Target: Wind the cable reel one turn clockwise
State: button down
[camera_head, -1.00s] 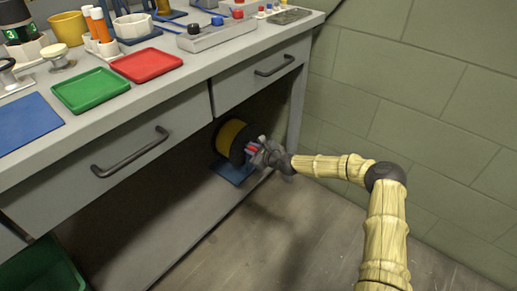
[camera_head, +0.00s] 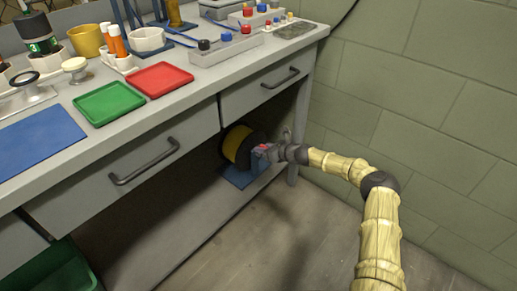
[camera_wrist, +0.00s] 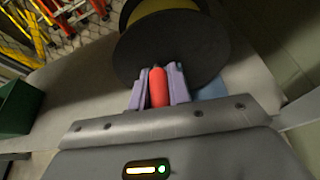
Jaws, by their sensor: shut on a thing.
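The cable reel (camera_head: 237,146) has yellow cable between dark flanges. It stands on a blue base (camera_head: 243,178) under the bench, below the right drawer. In the wrist view its dark round flange (camera_wrist: 205,45) fills the top middle, with a red handle (camera_wrist: 159,88) in front of it. My gripper (camera_head: 264,149) is at the reel's right side. In the wrist view its two purple-grey fingers (camera_wrist: 159,90) are shut on the red handle, one on each side. The handle's far end and its joint to the flange are partly hidden.
The bench's right leg (camera_head: 295,150) stands close behind my gripper, near the green block wall (camera_head: 420,90). Drawer handles (camera_head: 145,162) stick out above. A green bin (camera_head: 50,270) sits at lower left. The floor (camera_head: 240,245) in front is clear.

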jog(key=shift+f, duration=0.3)
jog(key=c, duration=1.3)
grip_release()
jog(key=shift+r, duration=0.15)
jog(key=shift+s+d+r+p, duration=0.1)
jog(key=shift+d+r+p, duration=0.2)
jog(key=shift+d, duration=0.1)
jog(key=p+v, duration=0.6)
jog(key=v, duration=1)
jog(key=shift+s+d, duration=0.15)
jog(key=shift+d, duration=0.05)
